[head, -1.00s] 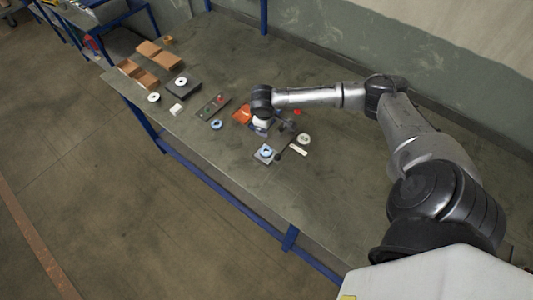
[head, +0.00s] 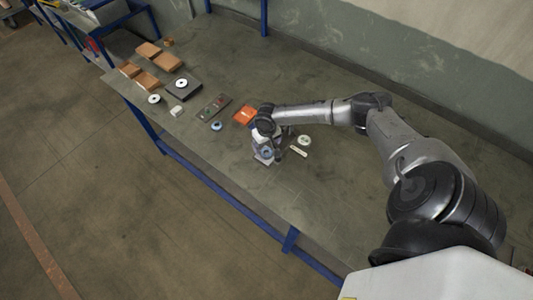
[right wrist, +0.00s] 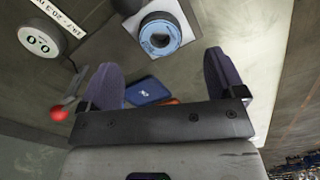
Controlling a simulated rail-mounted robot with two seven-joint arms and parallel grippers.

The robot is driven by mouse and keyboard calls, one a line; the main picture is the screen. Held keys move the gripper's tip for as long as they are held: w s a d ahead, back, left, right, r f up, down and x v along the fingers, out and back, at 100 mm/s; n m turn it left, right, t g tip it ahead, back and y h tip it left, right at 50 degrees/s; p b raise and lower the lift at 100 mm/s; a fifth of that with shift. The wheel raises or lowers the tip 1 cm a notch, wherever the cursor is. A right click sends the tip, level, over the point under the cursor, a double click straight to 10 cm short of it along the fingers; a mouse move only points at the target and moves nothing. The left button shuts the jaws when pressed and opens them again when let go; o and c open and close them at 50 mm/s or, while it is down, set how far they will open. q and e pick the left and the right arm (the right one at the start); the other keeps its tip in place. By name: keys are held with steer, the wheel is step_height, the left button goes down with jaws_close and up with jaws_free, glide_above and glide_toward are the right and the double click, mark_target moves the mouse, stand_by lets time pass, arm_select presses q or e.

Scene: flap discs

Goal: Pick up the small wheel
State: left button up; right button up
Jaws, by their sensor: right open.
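A small blue wheel (right wrist: 160,34) with a dark centre hole lies on a light square plate (right wrist: 181,48), ahead of my fingers in the right wrist view. In the head view this blue wheel (head: 267,154) is partly hidden by my right gripper (head: 269,146). Another small blue wheel (head: 216,126) lies on the table to the left. A white wheel (right wrist: 40,40) lies to the left in the right wrist view, and right of the gripper in the head view (head: 304,140). My right gripper (right wrist: 161,78) is open, with nothing between its fingers. My left gripper is out of view.
A white label strip (right wrist: 65,14) lies near the white wheel. A red ball-ended lever (right wrist: 58,115) and a blue flat item (right wrist: 148,91) are close to my fingers. Orange item (head: 244,115), brown boxes (head: 145,80) and white wheels (head: 154,98) lie further left. The table's near right is clear.

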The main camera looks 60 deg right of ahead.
mark_target(266, 154)
steer(key=shift+w+d+f, duration=0.1)
steer(key=shift+f, duration=3)
steer(key=shift+c, duration=0.2)
steer(key=c, duration=1)
steer(key=shift+r, duration=0.1)
